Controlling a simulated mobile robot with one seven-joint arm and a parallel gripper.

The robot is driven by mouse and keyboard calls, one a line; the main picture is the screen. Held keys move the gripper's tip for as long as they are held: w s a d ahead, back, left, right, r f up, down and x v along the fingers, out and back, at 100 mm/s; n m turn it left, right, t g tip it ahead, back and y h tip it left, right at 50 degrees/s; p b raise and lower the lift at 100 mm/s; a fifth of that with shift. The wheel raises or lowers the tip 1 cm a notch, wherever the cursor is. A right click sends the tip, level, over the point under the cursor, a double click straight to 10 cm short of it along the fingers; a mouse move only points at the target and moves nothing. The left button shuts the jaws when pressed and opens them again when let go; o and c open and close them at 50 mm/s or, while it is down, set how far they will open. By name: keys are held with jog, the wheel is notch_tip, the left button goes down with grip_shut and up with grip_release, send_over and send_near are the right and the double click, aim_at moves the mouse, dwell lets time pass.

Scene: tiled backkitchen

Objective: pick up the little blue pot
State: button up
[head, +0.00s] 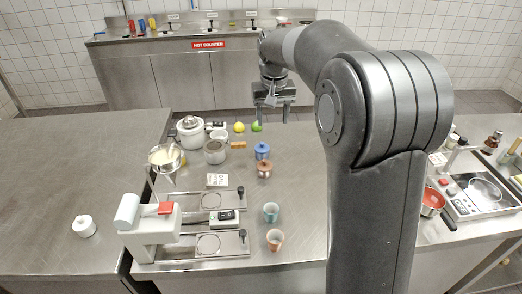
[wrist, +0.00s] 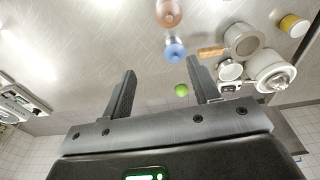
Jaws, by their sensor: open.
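The little blue pot (head: 262,151) stands on the steel table in the head view, just behind a copper-brown pot (head: 264,169). It also shows in the wrist view (wrist: 174,50), in front of the copper pot (wrist: 169,14). My gripper (head: 273,114) is open and empty, above and beyond the blue pot, over the table's far edge. In the wrist view the two fingers (wrist: 163,90) are spread apart, and the blue pot lies beyond their tips, not between them.
A green lime (head: 257,127) and a yellow lemon (head: 239,127) lie near the far edge. A grey pot (head: 215,152) and a white lidded pot (head: 190,131) stand to the left. A teal cup (head: 271,212) and an orange-brown cup (head: 275,239) stand nearer.

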jog(key=g, duration=0.1)
send_over(262, 146)
jog(key=f, duration=0.8)
jog(key=shift+w+a, duration=0.3)
jog(key=shift+w, duration=0.1)
jog(key=f, duration=1.1)
jog(key=shift+d, duration=0.35)
jog(key=shift+c, duration=0.2)
jog(key=shift+r, duration=0.1)
grip_shut()
jog(key=shift+w, duration=0.1)
